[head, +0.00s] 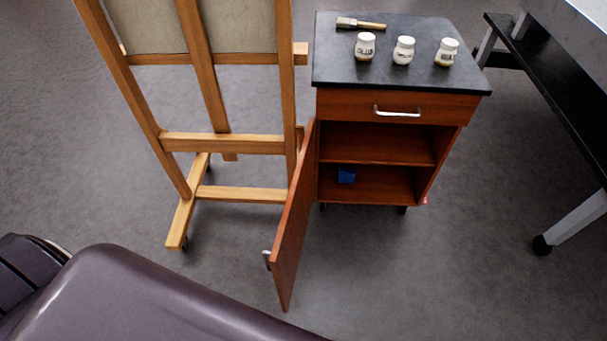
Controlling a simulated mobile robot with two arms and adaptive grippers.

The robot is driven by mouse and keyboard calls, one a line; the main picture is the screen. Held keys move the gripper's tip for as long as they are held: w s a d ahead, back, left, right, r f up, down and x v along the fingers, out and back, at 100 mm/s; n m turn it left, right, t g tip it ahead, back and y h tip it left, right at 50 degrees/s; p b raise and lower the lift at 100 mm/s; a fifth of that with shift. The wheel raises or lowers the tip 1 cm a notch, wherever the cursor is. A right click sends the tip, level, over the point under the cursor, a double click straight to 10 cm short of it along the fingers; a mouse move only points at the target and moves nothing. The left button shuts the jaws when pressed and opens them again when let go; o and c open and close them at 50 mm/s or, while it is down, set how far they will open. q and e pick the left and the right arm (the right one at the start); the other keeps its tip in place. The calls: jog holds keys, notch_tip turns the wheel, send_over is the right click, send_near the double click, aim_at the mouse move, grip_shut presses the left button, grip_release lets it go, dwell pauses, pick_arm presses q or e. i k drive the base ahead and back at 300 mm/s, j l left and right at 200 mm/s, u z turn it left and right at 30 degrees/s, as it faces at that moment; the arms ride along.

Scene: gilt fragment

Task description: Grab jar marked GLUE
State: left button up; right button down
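Three small white jars with dark lettering stand upright in a row on the black top of a wooden cabinet in the head view. They are the left jar (365,46), the middle jar (404,50) and the right jar (446,52). The lettering is too small and blurred to tell for sure which one is marked GLUE. The jars stand apart from each other. Neither of my grippers is in view.
A brush (361,23) lies behind the left jar. The cabinet door (291,230) hangs open toward me, and a blue object (346,175) sits inside. A wooden easel (225,143) stands left, a dark bench (550,80) right. Grey floor (430,280) is clear in front.

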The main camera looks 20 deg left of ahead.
aim_at(365, 47)
jog(key=j+z, duration=0.4)
jog(key=j, duration=1.35)
jog(key=i, duration=0.05)
